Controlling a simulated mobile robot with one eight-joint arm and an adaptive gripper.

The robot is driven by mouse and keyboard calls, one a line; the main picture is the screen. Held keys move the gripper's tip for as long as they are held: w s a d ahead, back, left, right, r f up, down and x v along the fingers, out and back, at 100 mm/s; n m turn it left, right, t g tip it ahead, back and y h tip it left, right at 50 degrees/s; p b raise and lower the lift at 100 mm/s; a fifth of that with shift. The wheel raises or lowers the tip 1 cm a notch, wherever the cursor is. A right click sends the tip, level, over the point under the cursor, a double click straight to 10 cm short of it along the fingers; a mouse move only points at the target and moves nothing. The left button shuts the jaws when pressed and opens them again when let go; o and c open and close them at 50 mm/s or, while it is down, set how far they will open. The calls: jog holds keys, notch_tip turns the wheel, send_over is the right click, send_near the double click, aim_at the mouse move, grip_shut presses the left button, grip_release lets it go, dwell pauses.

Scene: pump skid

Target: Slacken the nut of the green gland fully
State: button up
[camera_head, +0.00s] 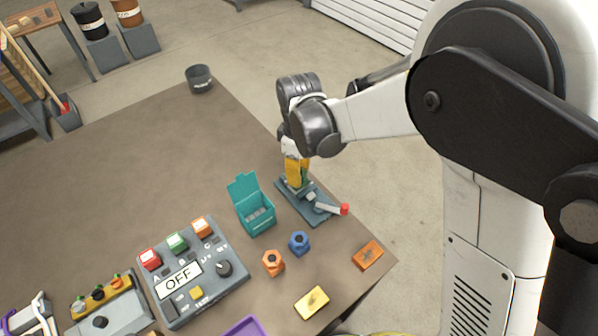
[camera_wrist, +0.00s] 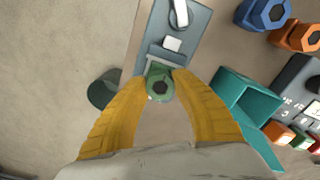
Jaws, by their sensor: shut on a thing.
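A white lever with a red tip (camera_head: 344,209) lies across the near part of the base. The nut's thread is not visible.
A teal open-lidded box (camera_head: 257,218) stands close left of the base. A blue hex part (camera_head: 299,242), an orange hex part (camera_head: 273,262), an orange plate (camera_head: 367,255) and a control panel reading OFF (camera_head: 215,283) lie nearer.

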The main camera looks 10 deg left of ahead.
jog(key=o, duration=1.2)
notch_tip(320, 180, up, 12)
jog(key=shift+d, duration=0.1)
jog(key=s+d+r+m+t, duration=0.1)
jog(key=s+d+m, duration=0.3)
jog(key=d, duration=0.5)
jog(key=s+d+r+m+t, duration=0.2)
jog(key=d+m, duration=0.4)
jog(key=d, duration=0.4)
jog(key=s+d+r+m+t, duration=0.2)
jog(key=s+d+m+t, duration=0.2)
jog(key=d, duration=0.6)
jog(key=shift+s+m, duration=0.85)
jog(key=shift+m, duration=0.15)
